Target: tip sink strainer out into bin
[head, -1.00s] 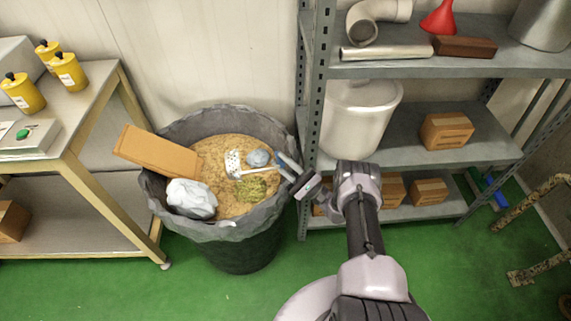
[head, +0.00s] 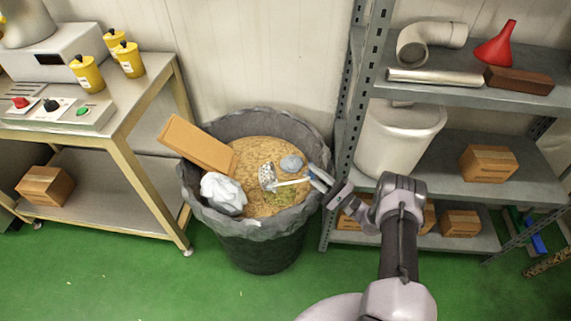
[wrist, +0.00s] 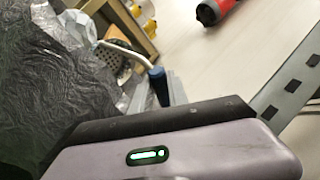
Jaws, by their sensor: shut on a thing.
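The sink strainer (head: 267,177) is a pale perforated cup with a white handle, in the head view over the middle of the bin. My gripper (head: 319,178) is shut on the handle's right end, at the bin's right rim. In the wrist view the strainer's perforated cup (wrist: 118,60) shows past the dark blue handle end. The inside of the cup is too small to read. The bin (head: 262,228) is dark grey with a liner folded over its rim.
A brown box (head: 197,143) leans out over the bin's left rim. A metal shelf unit (head: 363,110) stands close at the bin's right. A workbench (head: 140,100) with yellow bottles is at the left. Green floor is clear in front.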

